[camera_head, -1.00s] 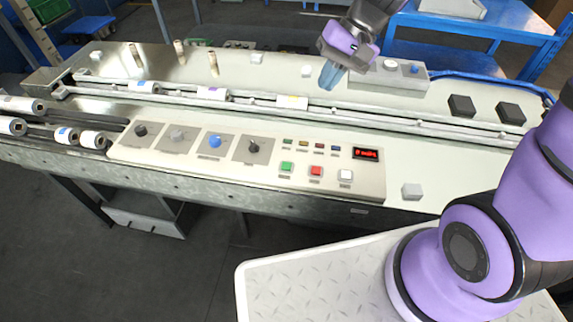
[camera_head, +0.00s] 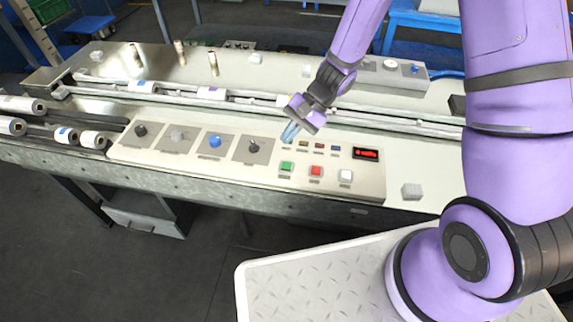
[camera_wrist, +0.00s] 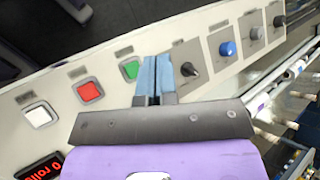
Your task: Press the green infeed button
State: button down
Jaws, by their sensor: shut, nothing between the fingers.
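The green button (camera_head: 287,166) is a square key at the left of a row of three on the sloped control panel (camera_head: 230,176). In the wrist view the green button (camera_wrist: 131,69) shows just left of my fingertips, partly beside the left finger. My gripper (camera_head: 289,133) is shut and empty, with blue fingers pointing down above the panel, just behind the green button. In the wrist view the shut fingers (camera_wrist: 157,62) reach towards the far part of the panel. I cannot tell how high the tips are above the surface.
Beside the green button are a red button (camera_head: 316,171) and a white button (camera_head: 345,175). Small coloured indicators (camera_head: 319,146) and a red display (camera_head: 366,153) lie behind. Several knobs, including a blue one (camera_head: 214,141), are to the left. Rails with rolls (camera_head: 212,93) run behind the panel.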

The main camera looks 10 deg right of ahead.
aim_at(288, 166)
jog(key=shift+f, duration=4.4)
jog(key=shift+f, duration=0.1)
jog(key=shift+f, duration=0.3)
